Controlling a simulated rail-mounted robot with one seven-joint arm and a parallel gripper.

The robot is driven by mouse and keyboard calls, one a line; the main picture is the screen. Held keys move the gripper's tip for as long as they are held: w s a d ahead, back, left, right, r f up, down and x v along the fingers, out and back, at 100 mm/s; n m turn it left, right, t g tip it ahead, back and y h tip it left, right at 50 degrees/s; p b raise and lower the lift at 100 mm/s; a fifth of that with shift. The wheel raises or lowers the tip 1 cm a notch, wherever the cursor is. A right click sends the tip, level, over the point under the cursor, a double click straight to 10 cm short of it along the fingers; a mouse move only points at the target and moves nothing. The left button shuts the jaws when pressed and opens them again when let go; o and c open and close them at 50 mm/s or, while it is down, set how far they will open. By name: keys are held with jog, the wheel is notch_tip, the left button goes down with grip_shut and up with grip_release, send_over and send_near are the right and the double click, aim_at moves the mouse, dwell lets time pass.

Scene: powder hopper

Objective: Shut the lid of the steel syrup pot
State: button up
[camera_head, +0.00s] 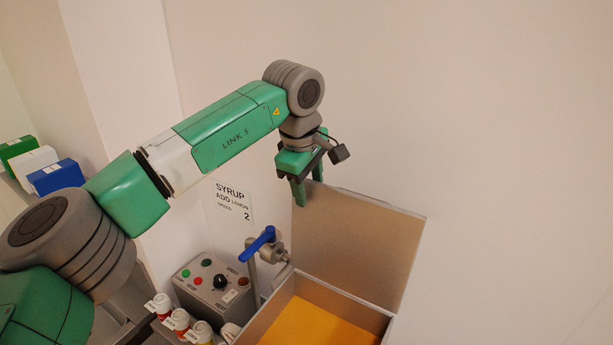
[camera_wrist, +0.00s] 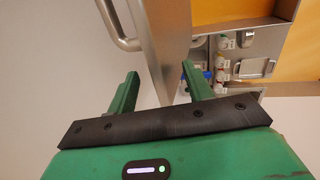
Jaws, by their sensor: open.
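The steel syrup pot (camera_head: 345,299) is a box at the lower right of the head view, with orange syrup (camera_head: 320,320) inside. Its flat lid (camera_head: 360,240) stands open, raised at the back of the pot. In the wrist view the lid (camera_wrist: 165,35) shows nearly edge-on, with a bar handle (camera_wrist: 118,25) on its left face. My gripper (camera_head: 308,185) is open at the lid's upper left corner. In the wrist view the lid's edge lies between the directions of the two fingers (camera_wrist: 160,75); I cannot tell whether either finger touches it.
A blue-handled valve (camera_head: 262,240) stands left of the pot. Beside it are a control box (camera_head: 212,285) with buttons and several small capped bottles (camera_head: 178,320). A wall sign (camera_head: 233,201) hangs behind. Coloured boxes (camera_head: 55,177) sit at far left. The space right of the lid is clear.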

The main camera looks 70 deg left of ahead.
jog(key=shift+s+d+f+b, duration=0.15)
jog(key=shift+s+f+b, duration=0.1)
jog(key=shift+b, duration=0.45)
jog(key=s+d+b, duration=0.1)
jog(key=b, duration=0.1)
jog(key=s+d+b, duration=0.1)
jog(key=b, duration=0.1)
jog(key=shift+s+d+r+y, duration=0.2)
jog(key=shift+s+d+y, duration=0.1)
